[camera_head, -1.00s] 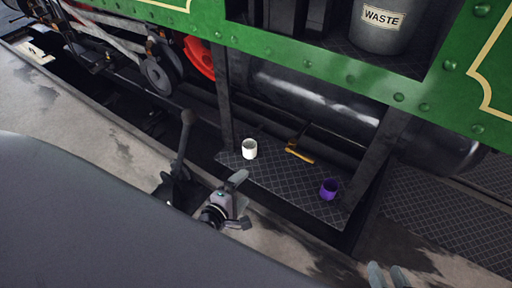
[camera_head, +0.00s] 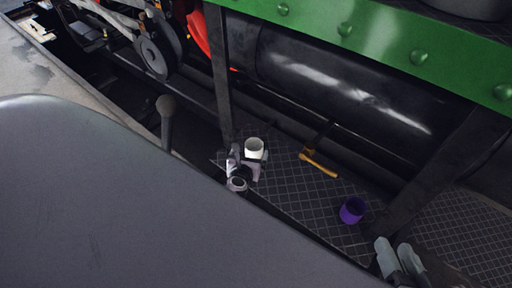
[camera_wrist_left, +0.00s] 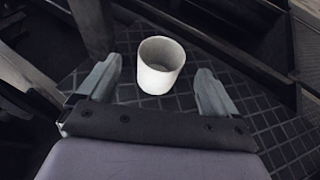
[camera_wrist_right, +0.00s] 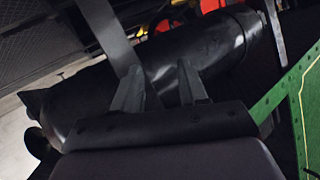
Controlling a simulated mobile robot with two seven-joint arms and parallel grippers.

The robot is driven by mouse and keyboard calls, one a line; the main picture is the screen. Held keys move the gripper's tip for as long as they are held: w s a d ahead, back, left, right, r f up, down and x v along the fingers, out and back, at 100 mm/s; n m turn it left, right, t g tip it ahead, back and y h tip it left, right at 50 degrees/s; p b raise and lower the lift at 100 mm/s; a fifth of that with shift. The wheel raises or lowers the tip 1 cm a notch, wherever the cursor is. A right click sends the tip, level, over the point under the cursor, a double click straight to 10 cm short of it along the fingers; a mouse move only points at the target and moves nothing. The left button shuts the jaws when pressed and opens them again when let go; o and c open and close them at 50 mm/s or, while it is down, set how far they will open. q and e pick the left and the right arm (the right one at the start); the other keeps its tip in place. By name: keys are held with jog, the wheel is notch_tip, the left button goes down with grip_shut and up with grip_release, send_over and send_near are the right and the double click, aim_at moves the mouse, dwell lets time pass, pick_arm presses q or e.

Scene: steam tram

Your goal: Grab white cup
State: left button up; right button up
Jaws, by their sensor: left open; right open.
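The white cup (camera_head: 254,148) stands upright on the dark chequered step plate (camera_head: 300,205) of the green tram. My left gripper (camera_head: 248,158) is right at the cup in the head view. In the left wrist view the white cup (camera_wrist_left: 161,66) sits between and slightly beyond the two open fingers (camera_wrist_left: 158,90), with a gap on both sides. My right gripper (camera_head: 393,250) is at the lower right of the head view. In the right wrist view its fingers (camera_wrist_right: 160,92) are apart and empty, in front of a black cylinder.
A purple cup (camera_head: 352,210) stands on the plate to the right. A yellow-handled tool (camera_head: 318,163) lies between the cups. A dark upright post (camera_head: 219,80) rises just left of the white cup. The black tank (camera_head: 340,85) runs behind.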

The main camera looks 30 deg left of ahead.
aim_at(256, 141)
pick_arm(q)
jog(key=shift+w+a+f+b, duration=0.25)
jog(key=shift+w+f+b, duration=0.05)
jog(key=shift+w, duration=0.3)
jog(key=b+x, duration=0.2)
jog(key=x, duration=0.2)
jog(key=shift+w+r, duration=0.1)
jog(key=shift+w+b, duration=0.25)
jog(key=shift+b, duration=0.1)
pick_arm(e)
jog(key=shift+d+f+t, duration=0.2)
jog(key=shift+d+t, duration=0.05)
jog(key=shift+t, duration=0.35)
pick_arm(q)
jog(key=c, duration=1.1)
